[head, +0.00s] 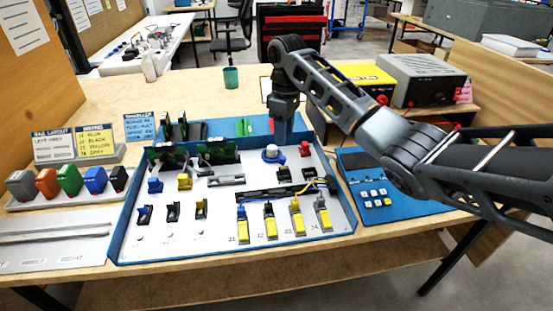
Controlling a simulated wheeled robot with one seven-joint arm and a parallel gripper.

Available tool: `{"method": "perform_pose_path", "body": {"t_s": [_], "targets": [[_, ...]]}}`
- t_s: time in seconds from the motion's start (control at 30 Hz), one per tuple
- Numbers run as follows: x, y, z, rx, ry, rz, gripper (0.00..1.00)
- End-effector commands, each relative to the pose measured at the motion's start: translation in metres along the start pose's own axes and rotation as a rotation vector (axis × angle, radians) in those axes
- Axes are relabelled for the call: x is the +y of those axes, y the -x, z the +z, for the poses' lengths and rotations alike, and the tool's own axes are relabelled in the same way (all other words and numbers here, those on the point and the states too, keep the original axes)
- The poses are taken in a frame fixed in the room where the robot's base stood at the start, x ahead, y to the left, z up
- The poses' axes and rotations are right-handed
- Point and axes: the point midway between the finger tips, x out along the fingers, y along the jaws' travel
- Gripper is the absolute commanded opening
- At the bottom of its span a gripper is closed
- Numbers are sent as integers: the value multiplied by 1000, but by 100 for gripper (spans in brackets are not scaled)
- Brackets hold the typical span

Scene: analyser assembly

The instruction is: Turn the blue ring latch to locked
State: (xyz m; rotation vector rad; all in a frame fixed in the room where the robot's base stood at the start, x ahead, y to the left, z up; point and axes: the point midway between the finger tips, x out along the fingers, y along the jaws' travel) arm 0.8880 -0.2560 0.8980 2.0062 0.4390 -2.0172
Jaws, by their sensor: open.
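The blue ring latch (271,155) is a blue ring around a white round cap, on the white panel of the blue-walled tray (118,236), right of the tray's middle near its back. Any lock mark on it is too small to read. My gripper (281,141) points down just above and slightly right of the latch in the picture. It is open and seems to hold nothing. The fingertips are small and dark here, and I cannot tell whether they touch the latch.
A red knob (304,148) stands close to the right of the latch. Green circuit boards (218,150) stand upright to the left. Yellow levers (270,226) and cables lie in front. A blue pad with white keys (375,196) lies to the right, under my arm.

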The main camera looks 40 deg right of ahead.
Motion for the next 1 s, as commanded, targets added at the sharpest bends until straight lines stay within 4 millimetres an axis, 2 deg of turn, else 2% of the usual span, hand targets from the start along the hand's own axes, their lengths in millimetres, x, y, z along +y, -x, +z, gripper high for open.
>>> {"method": "perform_pose_path", "body": {"t_s": [0.17, 0.6, 0.77, 1.0], "targets": [[1, -11, 1, -3, -1, 0, 48], [1, -71, 1, -3, -2, 1, 48], [1, -79, 1, -1, -1, 2, 48], [1, -80, 1, -1, -1, 2, 48]]}}
